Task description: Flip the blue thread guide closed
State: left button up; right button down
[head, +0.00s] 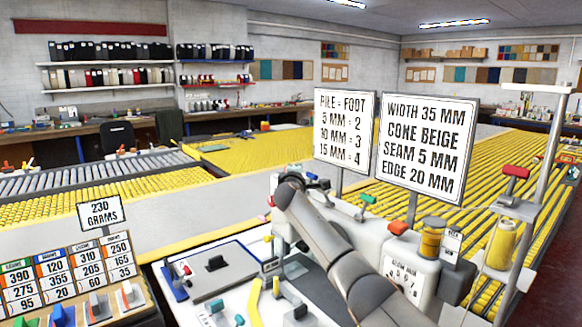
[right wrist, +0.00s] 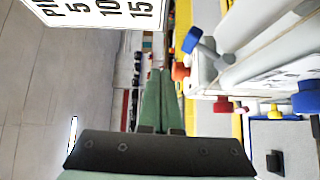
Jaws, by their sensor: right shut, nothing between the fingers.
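A lever with a blue end (right wrist: 192,40), which looks like the blue thread guide, sticks out from the pale machine body in the right wrist view. Its grey arm runs at a slant to the machine. A small blue part also shows beyond my arm in the head view (head: 312,176), partly hidden. My right gripper (right wrist: 160,74) has its green fingers together and holds nothing. Its fingertips are to the left of the blue end in the wrist view, with a visible gap in the picture. In the head view my right arm hides the fingers. My left gripper is not in view.
An orange-red knob (right wrist: 180,71) is close to the blue lever. Two signs (head: 345,130) (head: 425,145) stand behind my arm.

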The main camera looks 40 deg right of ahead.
jog(key=s+a+r+b, duration=0.1)
jog(key=s+a+r, duration=0.2)
jog(key=s+a, duration=0.3)
jog(key=shift+a+r, duration=0.15)
jog(key=shift+s, duration=0.1)
dwell(0.6)
